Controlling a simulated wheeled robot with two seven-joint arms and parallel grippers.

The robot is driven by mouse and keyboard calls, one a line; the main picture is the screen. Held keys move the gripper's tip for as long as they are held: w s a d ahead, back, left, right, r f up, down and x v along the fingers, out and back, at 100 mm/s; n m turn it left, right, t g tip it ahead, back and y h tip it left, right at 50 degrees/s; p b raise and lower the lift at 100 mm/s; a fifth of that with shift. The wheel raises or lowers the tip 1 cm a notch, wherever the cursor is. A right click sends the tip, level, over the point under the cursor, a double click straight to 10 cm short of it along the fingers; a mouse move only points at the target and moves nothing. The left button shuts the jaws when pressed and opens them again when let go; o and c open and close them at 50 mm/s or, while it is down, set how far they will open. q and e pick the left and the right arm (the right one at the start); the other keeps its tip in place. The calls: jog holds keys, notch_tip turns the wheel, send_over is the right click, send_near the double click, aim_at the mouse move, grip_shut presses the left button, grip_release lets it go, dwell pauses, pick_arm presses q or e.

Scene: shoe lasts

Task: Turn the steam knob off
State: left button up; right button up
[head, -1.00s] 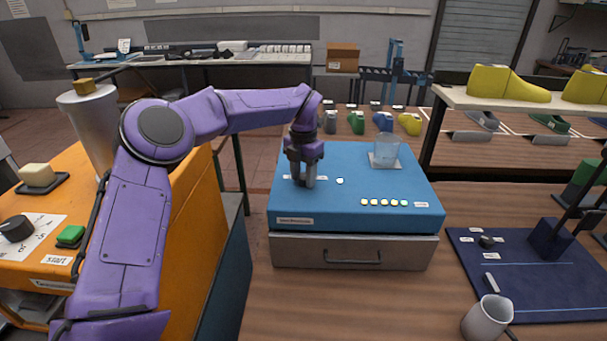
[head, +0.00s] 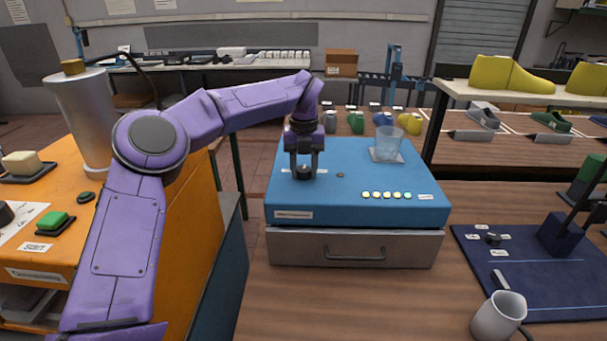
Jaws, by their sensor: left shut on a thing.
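A dark round knob (head: 304,174) sits on the top of the blue machine (head: 350,207), near its left side. I take it for the steam knob, but the labels are too small to read. My left gripper (head: 304,171) points straight down at it, with one finger on each side, shut on the knob. A small lamp (head: 340,175) to the right of the knob looks dark. My right gripper is not in view.
A clear beaker (head: 388,140) stands on the blue machine's back right. The orange machine (head: 184,240) with a tall metal cylinder (head: 85,120) stands at left. A grey mug (head: 498,316) and a dark blue mat (head: 540,290) are at right. The wooden bench front is clear.

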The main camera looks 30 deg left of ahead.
aim_at(305, 169)
pick_arm(q)
jog(key=n+b, duration=0.3)
jog(key=n, duration=0.2)
jog(key=shift+w+f+n+b, duration=0.15)
jog(key=shift+w+n+b, duration=0.05)
jog(key=shift+n+b, duration=0.15)
jog(key=shift+w+d+n+b, duration=0.1)
jog(key=shift+n+b, duration=1.2)
jog(key=shift+n, duration=0.85)
jog(key=o, duration=1.1)
jog(key=shift+c, duration=0.2)
jog(key=shift+r, duration=0.45)
notch_tip(305, 169, up, 10)
jog(key=p, duration=0.4)
jog(key=shift+p, duration=0.3)
